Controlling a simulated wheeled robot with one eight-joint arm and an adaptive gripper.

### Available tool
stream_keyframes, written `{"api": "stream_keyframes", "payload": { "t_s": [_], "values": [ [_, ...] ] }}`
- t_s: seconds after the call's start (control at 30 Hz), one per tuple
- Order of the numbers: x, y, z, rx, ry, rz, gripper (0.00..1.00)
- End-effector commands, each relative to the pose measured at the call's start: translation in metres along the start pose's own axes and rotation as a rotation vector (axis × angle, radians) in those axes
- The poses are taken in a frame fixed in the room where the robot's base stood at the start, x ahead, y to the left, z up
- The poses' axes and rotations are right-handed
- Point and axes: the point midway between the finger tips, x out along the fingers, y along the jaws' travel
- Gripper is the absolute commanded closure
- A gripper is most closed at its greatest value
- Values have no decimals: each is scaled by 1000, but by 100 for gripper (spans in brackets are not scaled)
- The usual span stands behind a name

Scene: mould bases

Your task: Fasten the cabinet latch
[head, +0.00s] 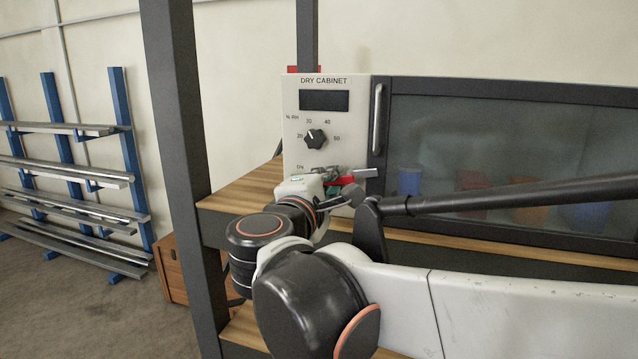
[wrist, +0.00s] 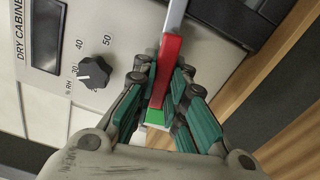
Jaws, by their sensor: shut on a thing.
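The cabinet latch (wrist: 171,52) has a red grip and a grey metal bar. In the wrist view it runs from the top of the picture down between my fingers. My gripper (wrist: 162,90) is shut on the red grip, with green-padded fingers on both sides of it. In the head view my gripper (head: 333,184) is at the lower part of the control panel. There the latch's grey bar (head: 365,173) points right, across the door's left edge. My fingers and wrist hide part of the latch and its mount. The dry cabinet's glass door (head: 520,155) looks closed.
The control panel has a black knob (head: 315,139) and a dark display (head: 324,100). A vertical door handle (head: 377,118) stands out above the latch. A dark upright post (head: 180,150) is left of the cabinet. A wooden shelf (head: 245,188) lies beneath.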

Motion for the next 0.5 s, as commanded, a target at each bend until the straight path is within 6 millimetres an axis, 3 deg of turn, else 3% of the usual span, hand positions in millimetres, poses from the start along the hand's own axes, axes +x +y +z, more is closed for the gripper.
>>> {"api": "stream_keyframes", "payload": {
  "t_s": [0.23, 0.5],
  "values": [
    [0, 6, 0, 184, 0, -1, 100],
    [0, 7, 1, 216, 0, -1, 100]
  ]
}}
